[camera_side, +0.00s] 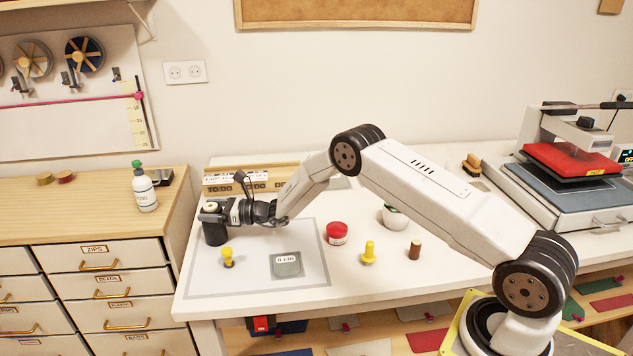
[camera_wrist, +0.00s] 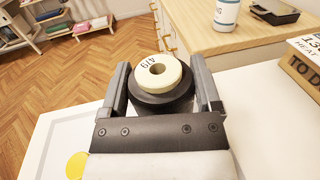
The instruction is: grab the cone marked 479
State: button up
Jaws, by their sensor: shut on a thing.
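The cone marked 479 shows in the wrist view as a cream ring-shaped top (camera_wrist: 158,72) with a centre hole, above a wider dark body. My gripper (camera_wrist: 163,90) has its two fingers on either side of the dark body and is shut on it. In the side view my gripper (camera_side: 213,217) is at the left end of the white table, around the dark cone (camera_side: 215,234). The cone looks upright. Its underside is hard to see, so I cannot tell whether it touches the table.
A yellow peg (camera_side: 228,258), a grey block marked 6 cm (camera_side: 287,265), a red-lidded tub (camera_side: 337,233), another yellow peg (camera_side: 369,253) and a brown spool (camera_side: 414,250) stand on the table. A heat press (camera_side: 570,180) is at right. A bottle (camera_side: 144,188) stands on the drawer cabinet.

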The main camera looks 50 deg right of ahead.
jog(key=shift+r, duration=0.2)
jog(key=shift+r, duration=0.85)
jog(key=s+r, duration=1.1)
jog(key=s, duration=0.3)
jog(key=shift+d, duration=0.15)
jog(key=shift+f, duration=0.15)
